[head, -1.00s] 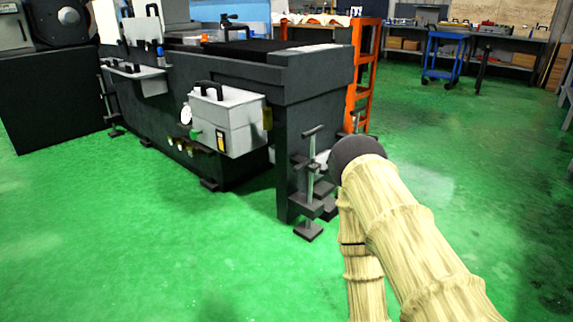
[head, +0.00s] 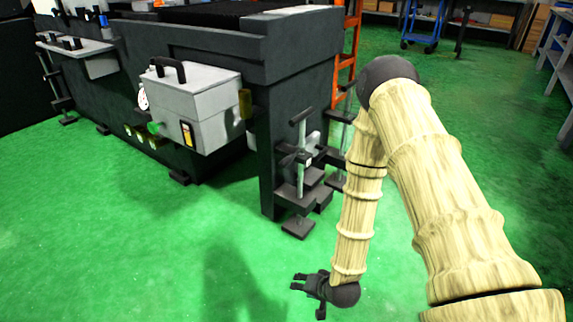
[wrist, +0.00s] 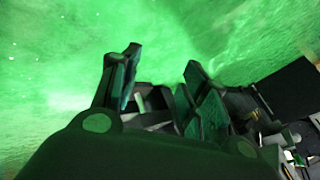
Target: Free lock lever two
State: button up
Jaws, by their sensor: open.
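The grinder (head: 215,45) is a long dark machine at the upper left of the head view. At its near right leg, a grey upright post with a T-shaped handle (head: 301,117) stands over dark stepped blocks. A second similar upright stands partly hidden behind it. I cannot tell which part is lock lever two. My gripper (head: 297,281) hangs low over the green floor, in front of the leg and apart from it. It is open and empty, pointing left. The wrist view shows its parted fingers (wrist: 162,64) against green floor, with blurred machine parts at the lower right.
A light grey box (head: 195,100) with a black handle sticks out from the grinder's front. An orange rack (head: 345,65) stands behind the leg. A blue cart (head: 421,25) and a grey bench stand farther back. The green floor in front is clear.

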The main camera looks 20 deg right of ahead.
jog(key=w+d+r+m+t+y+b, duration=0.1)
jog(key=w+r+m+t, duration=0.1)
jog(key=w+r, duration=0.35)
jog(key=w+d+r+m+t, duration=0.1)
jog(key=w+r+t, duration=0.1)
jog(key=w, duration=0.6)
jog(key=m+t+y+b, duration=0.1)
jog(key=m+t+b, duration=0.1)
jog(key=m+t, duration=0.35)
send_near(289, 163)
jog(key=w, duration=0.1)
jog(key=shift+n+t, duration=0.25)
jog(key=b+x, duration=0.1)
jog(key=x, duration=0.2)
jog(key=b+x, duration=0.2)
jog(key=x, duration=0.1)
jog(key=b+x, duration=0.1)
jog(key=x, duration=0.2)
jog(key=shift+a+f, duration=0.1)
jog(key=shift+f, duration=0.3)
jog(key=shift+w+a+r+b, duration=0.1)
jog(key=shift+w+b, duration=0.1)
jog(key=shift+w, duration=0.15)
jog(key=shift+w+a+r+b, duration=0.1)
jog(key=shift+w+b, duration=0.1)
jog(key=shift+w, duration=0.15)
grip_shut()
